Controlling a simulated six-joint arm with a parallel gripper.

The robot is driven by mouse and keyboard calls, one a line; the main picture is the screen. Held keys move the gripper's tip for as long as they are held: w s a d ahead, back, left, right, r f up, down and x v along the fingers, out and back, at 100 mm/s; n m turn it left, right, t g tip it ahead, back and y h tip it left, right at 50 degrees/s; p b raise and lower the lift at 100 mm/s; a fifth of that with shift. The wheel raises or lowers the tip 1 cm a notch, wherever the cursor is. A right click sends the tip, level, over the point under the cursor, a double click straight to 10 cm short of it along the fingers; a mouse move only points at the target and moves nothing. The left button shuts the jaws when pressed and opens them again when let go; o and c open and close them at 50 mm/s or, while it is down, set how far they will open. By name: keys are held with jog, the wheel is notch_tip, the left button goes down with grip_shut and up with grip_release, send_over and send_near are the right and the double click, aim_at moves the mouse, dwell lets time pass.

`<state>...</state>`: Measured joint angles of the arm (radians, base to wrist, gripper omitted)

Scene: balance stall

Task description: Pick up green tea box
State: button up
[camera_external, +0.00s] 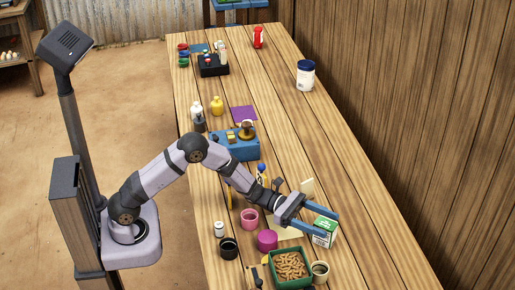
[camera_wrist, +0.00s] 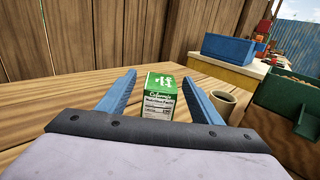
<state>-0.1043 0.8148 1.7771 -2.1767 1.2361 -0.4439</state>
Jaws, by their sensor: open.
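The green tea box (camera_external: 324,232) is a small upright carton, green above and white below, standing on the wooden table near its right side. My gripper (camera_external: 325,220) reaches over the table with its two blue fingers at the box. In the wrist view, the green and white box (camera_wrist: 158,97) stands between the open fingers of my gripper (camera_wrist: 160,82), with a visible gap on both sides. Its lower part is hidden behind the gripper body.
The cup (camera_wrist: 223,101) is just right of the right finger. Pink and magenta cups (camera_external: 267,240) stand left. Table right of the box is clear.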

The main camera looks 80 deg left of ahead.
aim_at(334, 226)
jog(key=shift+p+x, duration=0.4)
jog(key=shift+x, duration=2.05)
jog(key=c, duration=1.1)
